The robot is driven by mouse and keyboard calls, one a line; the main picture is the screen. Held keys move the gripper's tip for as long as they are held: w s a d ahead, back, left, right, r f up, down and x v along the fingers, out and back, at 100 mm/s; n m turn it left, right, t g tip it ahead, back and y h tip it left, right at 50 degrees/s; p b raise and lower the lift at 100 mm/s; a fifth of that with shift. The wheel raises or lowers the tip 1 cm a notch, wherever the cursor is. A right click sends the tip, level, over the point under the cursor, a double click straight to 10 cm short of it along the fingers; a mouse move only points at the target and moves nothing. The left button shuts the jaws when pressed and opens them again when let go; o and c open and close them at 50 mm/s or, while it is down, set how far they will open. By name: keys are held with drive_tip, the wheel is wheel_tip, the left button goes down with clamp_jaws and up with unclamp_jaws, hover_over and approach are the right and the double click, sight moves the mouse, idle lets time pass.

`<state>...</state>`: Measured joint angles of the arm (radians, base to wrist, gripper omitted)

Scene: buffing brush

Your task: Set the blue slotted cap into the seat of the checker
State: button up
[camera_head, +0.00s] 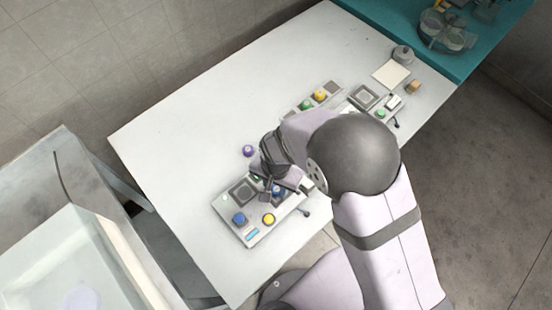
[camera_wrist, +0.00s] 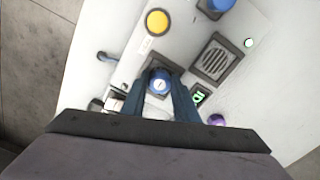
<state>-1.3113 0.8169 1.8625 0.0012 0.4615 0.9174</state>
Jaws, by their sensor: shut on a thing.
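The blue slotted cap (camera_wrist: 159,83) is between the fingertips of my gripper (camera_wrist: 160,90) in the wrist view. It has a pale round top, and my gripper is shut on it. A dark square frame (camera_wrist: 157,62), apparently the seat, shows around and behind the cap on the light checker panel (camera_wrist: 180,35). I cannot tell whether the cap rests in it or hangs just above. In the head view my gripper (camera_head: 272,188) is low over the checker (camera_head: 250,234), with the cap (camera_head: 278,190) partly hidden by the fingers.
The checker carries a yellow button (camera_wrist: 157,22), a blue knob (camera_head: 239,218), a grey grille (camera_wrist: 215,60) and a small green-lit display (camera_wrist: 199,97). A purple piece (camera_head: 249,151) stands behind it. A second panel (camera_head: 312,106) lies farther back. The table's left part is clear.

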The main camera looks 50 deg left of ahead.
sight(276, 191)
drive_tip(key=shift+f, duration=0.2)
drive_tip(key=o, duration=1)
drive_tip(key=shift+r, duration=0.3)
wheel_tip(276, 191, up, 12)
drive_tip(key=b, duration=0.3)
drive_tip(key=shift+f+b, duration=0.1)
drive_tip(key=shift+b, duration=0.2)
